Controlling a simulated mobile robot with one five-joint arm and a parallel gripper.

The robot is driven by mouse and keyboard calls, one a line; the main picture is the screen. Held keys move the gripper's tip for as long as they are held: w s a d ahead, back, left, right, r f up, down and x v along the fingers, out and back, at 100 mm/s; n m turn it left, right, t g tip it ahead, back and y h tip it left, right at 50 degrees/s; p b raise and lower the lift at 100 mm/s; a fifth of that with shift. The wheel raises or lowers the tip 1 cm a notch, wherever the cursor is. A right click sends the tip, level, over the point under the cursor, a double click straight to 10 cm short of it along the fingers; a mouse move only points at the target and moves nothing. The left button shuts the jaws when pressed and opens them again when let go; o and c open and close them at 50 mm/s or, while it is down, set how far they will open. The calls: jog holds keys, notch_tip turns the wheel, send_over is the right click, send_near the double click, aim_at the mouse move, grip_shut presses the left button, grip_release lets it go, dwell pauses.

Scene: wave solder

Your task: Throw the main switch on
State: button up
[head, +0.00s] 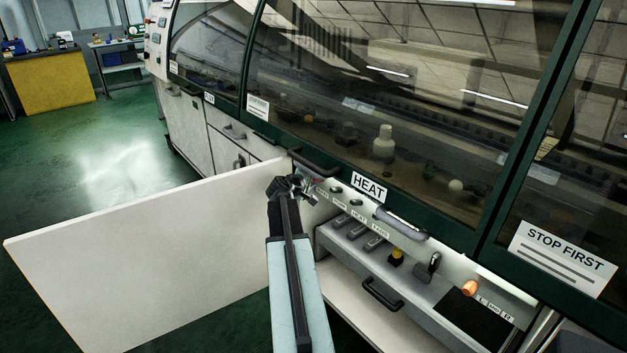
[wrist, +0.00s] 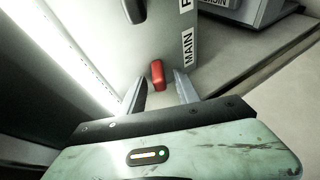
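The main switch shows in the wrist view as a short red handle (wrist: 157,74) on a pale panel, beside a label reading MAIN (wrist: 187,46). My gripper (wrist: 161,78) is open, with one finger on each side of the red handle in the picture. The handle appears at the fingertips; I cannot tell whether either finger touches it. In the head view my gripper (head: 297,187) is at the left end of the machine's labelled control strip, and it hides the red handle there.
A large white door panel (head: 150,245) stands open to the left of my arm. A dark handle (head: 313,161) is just above my gripper. To the right are a HEAT label (head: 369,187), a grey handle (head: 403,224), a drawer handle (head: 382,296) and an orange lamp (head: 470,288).

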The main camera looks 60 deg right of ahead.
jog(key=p+v, duration=0.2)
jog(key=v, duration=0.5)
jog(key=shift+a+r+p, duration=0.15)
jog(key=shift+a+p, duration=0.25)
